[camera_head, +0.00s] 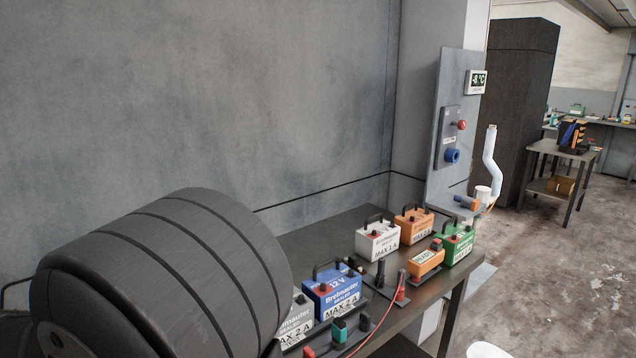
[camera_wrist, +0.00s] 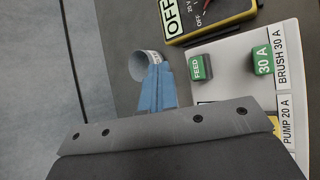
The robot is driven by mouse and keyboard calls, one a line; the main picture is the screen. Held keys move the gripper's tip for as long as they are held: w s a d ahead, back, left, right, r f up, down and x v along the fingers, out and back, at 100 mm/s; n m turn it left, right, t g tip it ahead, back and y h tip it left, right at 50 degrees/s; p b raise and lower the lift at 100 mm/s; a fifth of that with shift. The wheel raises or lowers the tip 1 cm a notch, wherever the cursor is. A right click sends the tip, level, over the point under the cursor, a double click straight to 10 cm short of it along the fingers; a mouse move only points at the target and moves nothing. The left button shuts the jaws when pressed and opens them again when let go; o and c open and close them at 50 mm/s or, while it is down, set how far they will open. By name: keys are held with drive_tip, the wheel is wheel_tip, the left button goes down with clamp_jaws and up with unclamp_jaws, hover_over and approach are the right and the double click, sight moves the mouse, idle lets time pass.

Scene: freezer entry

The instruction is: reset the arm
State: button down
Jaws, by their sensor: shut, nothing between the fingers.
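The fingers are close together and hold nothing. A short pale tube-like piece (camera_wrist: 142,66) lies just beyond the fingertips; I cannot tell whether they touch it. To the right of the fingers is a light panel (camera_wrist: 228,84) with a green FEED block (camera_wrist: 200,68) and a green 30 A block (camera_wrist: 263,61). I cannot make out my gripper in the head view, where a large dark rounded shape blocks the lower left.
A yellow-edged meter (camera_wrist: 208,18) sits beyond the panel. In the head view, a dark bench (camera_head: 318,240) carries a blue battery box (camera_head: 334,291), a white one (camera_head: 377,240), orange and green ones. A wall panel (camera_head: 453,130) stands behind.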

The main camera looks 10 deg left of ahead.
wheel_tip(320, 180, down, 4)
drive_tip(key=shift+r, duration=0.1)
wheel_tip(320, 180, up, 3)
idle(0.4)
